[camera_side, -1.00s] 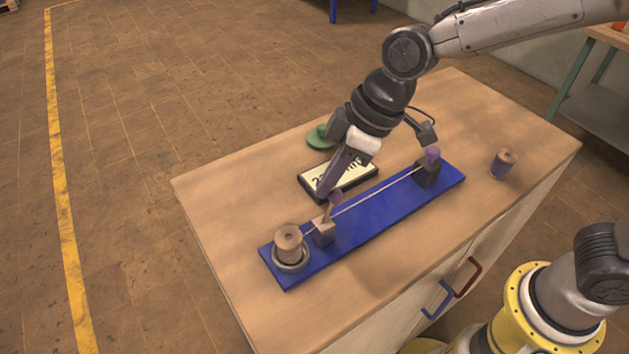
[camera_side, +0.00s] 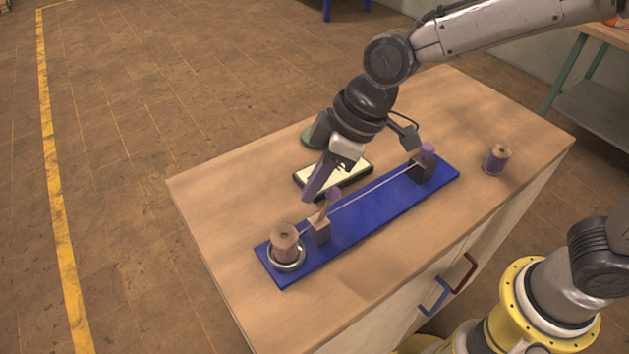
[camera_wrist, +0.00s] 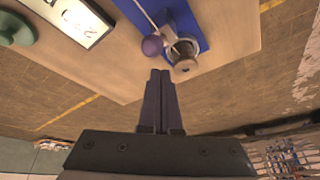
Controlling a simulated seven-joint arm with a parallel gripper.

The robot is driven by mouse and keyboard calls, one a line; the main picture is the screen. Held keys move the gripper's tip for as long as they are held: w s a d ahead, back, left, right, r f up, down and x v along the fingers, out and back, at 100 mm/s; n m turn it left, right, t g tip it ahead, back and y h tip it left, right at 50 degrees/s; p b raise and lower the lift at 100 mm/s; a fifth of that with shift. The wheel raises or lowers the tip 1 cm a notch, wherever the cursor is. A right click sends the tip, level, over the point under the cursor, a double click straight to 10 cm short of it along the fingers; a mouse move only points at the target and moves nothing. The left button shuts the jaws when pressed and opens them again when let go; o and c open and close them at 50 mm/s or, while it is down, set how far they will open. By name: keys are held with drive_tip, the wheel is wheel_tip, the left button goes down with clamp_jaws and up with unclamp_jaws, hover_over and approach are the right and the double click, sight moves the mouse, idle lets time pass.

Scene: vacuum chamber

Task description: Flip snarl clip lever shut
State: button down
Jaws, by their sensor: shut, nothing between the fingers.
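The near clip is a small block (camera_side: 319,232) near the left end of the blue board (camera_side: 375,208). Its tan lever stands raised and leans slightly right, topped by a purple knob (camera_side: 333,193). The knob also shows in the wrist view (camera_wrist: 152,45), just beyond my fingertips. A pale thread runs from the near clip to the far clip (camera_side: 421,170), which has its own purple knob (camera_side: 428,149). My gripper (camera_side: 308,197) is shut and empty, just left of the near knob. In the wrist view its fingertips (camera_wrist: 160,73) are together; contact with the knob cannot be told.
A wooden spool (camera_side: 284,239) sits in a round holder at the board's left end. A dark-framed display (camera_side: 340,178) and a green object (camera_side: 310,135) lie behind the board. A purple-wound spool (camera_side: 497,158) stands at right. The table's left front is clear.

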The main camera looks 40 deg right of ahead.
drive_tip(key=d+r, duration=0.5)
drive_tip(key=d, duration=0.3)
drive_tip(key=shift+w, duration=0.2)
idle(0.4)
drive_tip(key=s+d+r+m+t+h, duration=0.1)
drive_tip(key=s+d+r+m+t, duration=0.15)
drive_tip(key=d, duration=0.35)
drive_tip(key=s+d+r+m+t, duration=0.1)
drive_tip(key=s+d+r, duration=0.3)
drive_tip(key=d, duration=0.2)
drive_tip(key=s+d+f+m+h, duration=0.1)
drive_tip(key=s+d+f+m, duration=0.2)
drive_tip(key=s, duration=0.2)
drive_tip(key=s+d+f+m+h, duration=0.2)
drive_tip(key=s+d+f+m, duration=0.1)
drive_tip(key=s, duration=0.3)
drive_tip(key=shift+d, duration=0.4)
